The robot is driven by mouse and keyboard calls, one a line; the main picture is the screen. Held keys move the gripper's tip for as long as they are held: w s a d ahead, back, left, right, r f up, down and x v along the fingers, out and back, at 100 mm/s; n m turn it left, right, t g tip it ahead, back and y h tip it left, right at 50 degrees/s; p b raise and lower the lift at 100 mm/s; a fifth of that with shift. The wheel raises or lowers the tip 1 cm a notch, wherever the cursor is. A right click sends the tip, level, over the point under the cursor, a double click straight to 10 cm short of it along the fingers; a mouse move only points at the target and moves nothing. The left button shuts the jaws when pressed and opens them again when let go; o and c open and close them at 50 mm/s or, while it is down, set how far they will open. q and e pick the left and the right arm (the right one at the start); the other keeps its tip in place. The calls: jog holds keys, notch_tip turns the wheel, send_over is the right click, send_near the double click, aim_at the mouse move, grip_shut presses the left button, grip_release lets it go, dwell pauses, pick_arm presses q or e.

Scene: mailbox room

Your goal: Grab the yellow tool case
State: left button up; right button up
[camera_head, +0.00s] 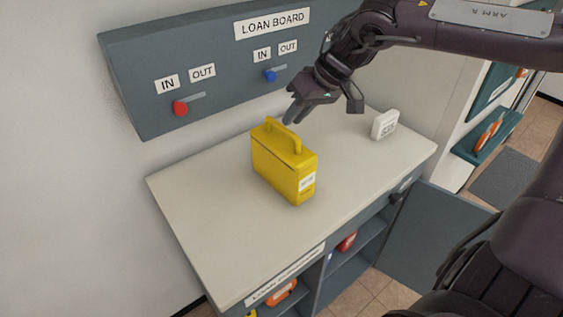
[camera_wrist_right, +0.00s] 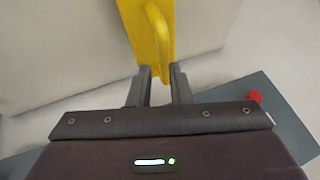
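The yellow tool case (camera_head: 283,170) stands upright on the light counter top, its arched handle on top and a white label on its right end. My right gripper (camera_head: 290,115) is just behind and above the case's far side, near the handle. I cannot tell whether the fingertips touch the case. My left gripper does not show.
The counter (camera_head: 205,215) is mostly clear around the case. A small white box (camera_head: 384,124) stands at the back right. The loan board (camera_head: 200,75) with a red knob (camera_head: 180,108) and a blue knob (camera_head: 270,75) is on the wall behind. Shelves below hold orange and red items.

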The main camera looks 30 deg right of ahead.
aim_at(281, 125)
jog(key=shift+w+a+f+p, duration=0.25)
jog(key=shift+w+a+f, duration=0.1)
jog(key=shift+f, duration=0.1)
jog(key=shift+w+a+f+p, duration=0.25)
jog(key=shift+a+f, duration=0.05)
jog(key=shift+f, duration=0.15)
jog(key=x, duration=0.2)
jog(key=shift+w+a+f, duration=0.15)
jog(key=shift+f, duration=0.25)
jog(key=c, duration=0.4)
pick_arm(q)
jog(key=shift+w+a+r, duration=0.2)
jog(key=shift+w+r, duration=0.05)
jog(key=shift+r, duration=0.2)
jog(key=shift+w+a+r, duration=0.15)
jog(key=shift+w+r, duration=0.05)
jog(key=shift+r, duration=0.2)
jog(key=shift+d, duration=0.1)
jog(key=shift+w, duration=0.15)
pick_arm(e)
jog(key=shift+w, duration=0.1)
jog(key=shift+w, duration=0.1)
